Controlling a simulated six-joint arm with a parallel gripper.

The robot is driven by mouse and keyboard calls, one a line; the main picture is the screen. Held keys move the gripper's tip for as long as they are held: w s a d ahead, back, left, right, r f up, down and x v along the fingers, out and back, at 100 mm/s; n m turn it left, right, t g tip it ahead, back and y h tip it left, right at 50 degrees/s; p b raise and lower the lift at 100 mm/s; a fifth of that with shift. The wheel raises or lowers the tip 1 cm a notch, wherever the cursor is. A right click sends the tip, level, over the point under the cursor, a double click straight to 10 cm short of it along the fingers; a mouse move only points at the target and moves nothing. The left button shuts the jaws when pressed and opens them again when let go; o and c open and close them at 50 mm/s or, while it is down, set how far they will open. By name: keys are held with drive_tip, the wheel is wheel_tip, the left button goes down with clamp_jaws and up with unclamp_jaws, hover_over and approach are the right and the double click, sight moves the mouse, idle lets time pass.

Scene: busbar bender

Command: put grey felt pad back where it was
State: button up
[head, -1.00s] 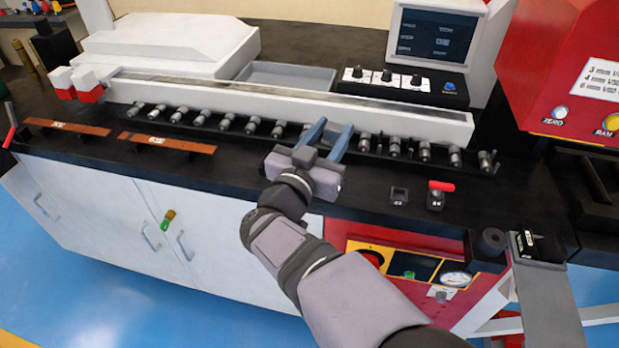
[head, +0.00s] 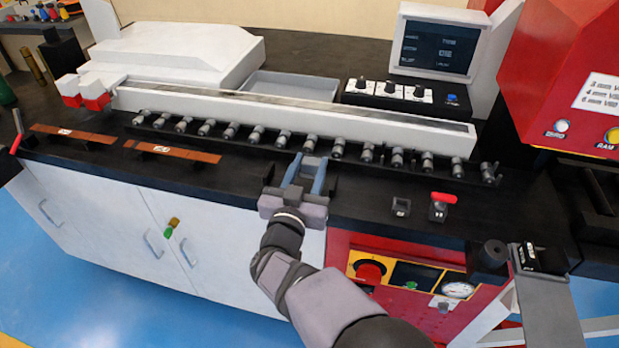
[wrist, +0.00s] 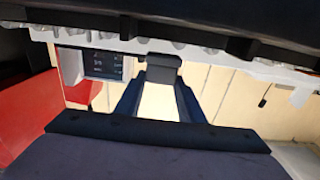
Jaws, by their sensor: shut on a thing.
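My gripper (head: 307,166) is over the front strip of the black bench, in front of the roller row. Its two blue fingers are shut on a small dark grey block, which I take to be the grey felt pad (head: 312,162). In the wrist view the pad (wrist: 162,69) sits between the fingertips (wrist: 160,88). I cannot tell from the frames whether the pad touches the bench. No marked place for the pad can be made out.
A row of grey rollers (head: 284,138) runs behind the gripper, before a long white rail (head: 300,117). Copper bars (head: 172,152) lie to the left. A small dark square block (head: 401,206) and a red-handled switch (head: 440,205) stand to the right.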

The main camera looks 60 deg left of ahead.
sight(310, 178)
drive_tip(key=shift+f+p, duration=0.3)
drive_tip(key=shift+f, duration=1.65)
drive_tip(key=shift+f, duration=0.15)
drive_tip(key=o, duration=1)
drive_tip(key=shift+o, duration=0.2)
drive_tip(key=shift+r, duration=0.2)
drive_tip(key=shift+s+d+f, duration=0.1)
drive_tip(key=shift+s+d, duration=0.15)
drive_tip(key=shift+s, duration=0.05)
drive_tip(key=b+v, duration=0.2)
drive_tip(key=v, duration=0.9)
drive_tip(key=shift+d+b, duration=0.15)
drive_tip(key=shift+b, duration=0.15)
